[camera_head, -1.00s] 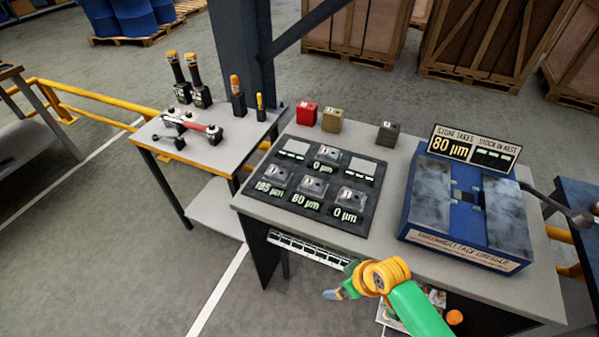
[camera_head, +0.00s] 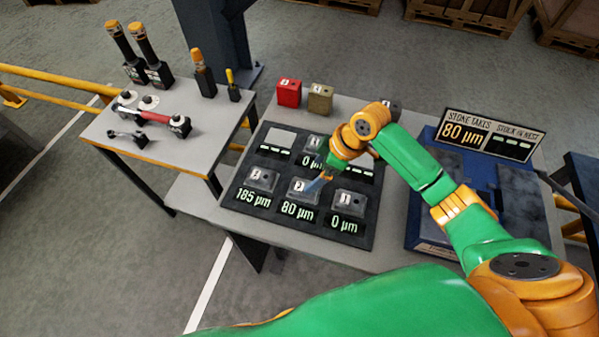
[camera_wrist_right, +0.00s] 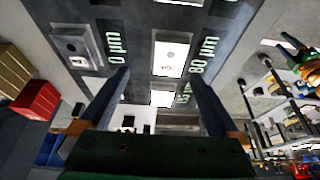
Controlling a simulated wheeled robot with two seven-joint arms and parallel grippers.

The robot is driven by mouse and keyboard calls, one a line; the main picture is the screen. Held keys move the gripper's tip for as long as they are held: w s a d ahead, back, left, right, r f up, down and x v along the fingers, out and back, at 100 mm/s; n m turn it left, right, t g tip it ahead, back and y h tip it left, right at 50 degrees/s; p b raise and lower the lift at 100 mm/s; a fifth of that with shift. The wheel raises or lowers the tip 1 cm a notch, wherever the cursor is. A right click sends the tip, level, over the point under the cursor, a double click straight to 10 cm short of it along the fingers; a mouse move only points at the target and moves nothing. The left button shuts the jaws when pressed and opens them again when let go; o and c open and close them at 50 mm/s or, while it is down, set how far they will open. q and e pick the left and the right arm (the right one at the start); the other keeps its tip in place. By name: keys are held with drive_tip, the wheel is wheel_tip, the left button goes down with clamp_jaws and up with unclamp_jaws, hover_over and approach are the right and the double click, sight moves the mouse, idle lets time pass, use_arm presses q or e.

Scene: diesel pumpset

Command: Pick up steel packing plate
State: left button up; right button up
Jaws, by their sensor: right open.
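Several grey steel packing plates lie on a dark display board (camera_head: 236,195) on the bench. One plate (camera_head: 302,190) sits above the "80 µm" readout, one plate (camera_head: 262,180) above "185 µm", and one plate (camera_head: 350,203) above the right-hand "0 µm". Another plate (camera_head: 313,146) at the back is partly hidden by my arm. My right gripper (camera_head: 318,184) is open, close above the "80 µm" plate. In the right wrist view the fingers (camera_wrist_right: 160,95) are spread and empty, with a bright plate (camera_wrist_right: 171,58) beyond the gap between them. My left gripper is out of view.
A red block (camera_head: 289,93) and a tan block (camera_head: 320,98) stand behind the board. A blue dresser machine (camera_head: 431,228) with an "80 µm" sign (camera_head: 490,134) stands at the right. A side table (camera_head: 120,160) at the left holds tools.

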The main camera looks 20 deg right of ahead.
sight(304, 187)
drive_tip(key=a+f, duration=0.1)
drive_tip(key=f, duration=0.2)
drive_tip(key=a+f, duration=0.1)
drive_tip(key=shift+s+a+f+p, duration=0.3)
drive_tip(key=shift+s+f+p, duration=0.05)
drive_tip(key=shift+s+p, duration=0.05)
drive_tip(key=shift+w+f, duration=0.35)
drive_tip(key=shift+s, duration=0.1)
drive_tip(key=c, duration=1.1)
clamp_jaws()
